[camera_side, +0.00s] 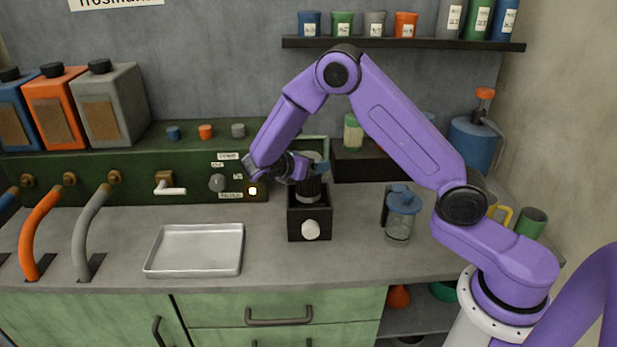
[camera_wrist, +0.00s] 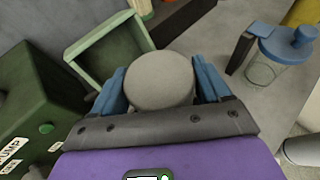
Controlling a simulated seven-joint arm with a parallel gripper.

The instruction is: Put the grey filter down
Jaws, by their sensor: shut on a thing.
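The grey filter (camera_wrist: 160,82) shows in the wrist view as a round grey top between my two blue fingers. My gripper (camera_wrist: 164,88) is shut on it, one finger on each side. In the side view my gripper (camera_side: 311,169) is above the black open-topped box (camera_side: 309,222) with a white knob on its front. The filter (camera_side: 312,157) stands upright in the fingers, and a dark ribbed part shows below them at the box's mouth. I cannot tell whether the filter rests on anything inside the box.
A silver tray (camera_side: 195,250) lies empty on the counter to the left. A clear jar with a blue lid (camera_side: 402,205) stands to the right. A green open bin (camera_wrist: 88,62) is behind the filter. The green panel (camera_side: 130,170) backs the counter. Counter between tray and black box is free.

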